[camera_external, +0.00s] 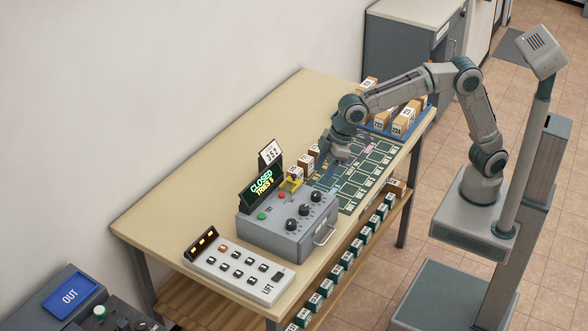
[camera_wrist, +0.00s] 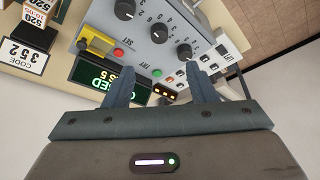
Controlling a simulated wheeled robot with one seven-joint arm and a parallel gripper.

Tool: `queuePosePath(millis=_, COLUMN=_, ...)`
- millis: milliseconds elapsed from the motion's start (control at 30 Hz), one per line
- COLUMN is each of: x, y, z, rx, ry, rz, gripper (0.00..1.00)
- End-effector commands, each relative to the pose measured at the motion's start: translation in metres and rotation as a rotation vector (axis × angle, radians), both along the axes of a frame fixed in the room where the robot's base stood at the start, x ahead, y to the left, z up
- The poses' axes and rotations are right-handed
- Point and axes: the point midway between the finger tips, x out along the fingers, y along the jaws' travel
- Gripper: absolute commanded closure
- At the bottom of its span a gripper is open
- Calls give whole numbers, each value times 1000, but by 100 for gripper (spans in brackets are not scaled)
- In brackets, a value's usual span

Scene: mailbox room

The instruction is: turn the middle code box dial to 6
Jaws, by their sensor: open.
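The grey code box (camera_external: 270,235) stands on the table with three black dials along its right side. The middle dial (camera_external: 304,210) sits between the other two; it also shows in the wrist view (camera_wrist: 159,33). Its pointer setting is too small to read surely. A tilted display (camera_external: 262,184) on the box reads CLOSED, TRIES 5. My gripper (camera_external: 328,168) is beyond the box in the external view, above the table and apart from the dials. In the wrist view my gripper (camera_wrist: 162,78) is open and empty, its fingers below the dials in the picture.
A card (camera_external: 270,153) reading 352 stands behind the display. Small boxes (camera_external: 295,172) and a green slot board (camera_external: 365,170) lie beyond the code box. A lift button panel (camera_external: 238,270) is in front. A red and a green button are on the box top.

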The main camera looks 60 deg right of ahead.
Motion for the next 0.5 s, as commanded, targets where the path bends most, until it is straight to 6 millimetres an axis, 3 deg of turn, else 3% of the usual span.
queuePosePath(millis=167, x=4, y=4, z=-15, rx=-2, ry=2, rz=-6, gripper=49)
queuePosePath(millis=500, x=22, y=23, z=-80, rx=-5, ry=2, rz=-4, gripper=49)
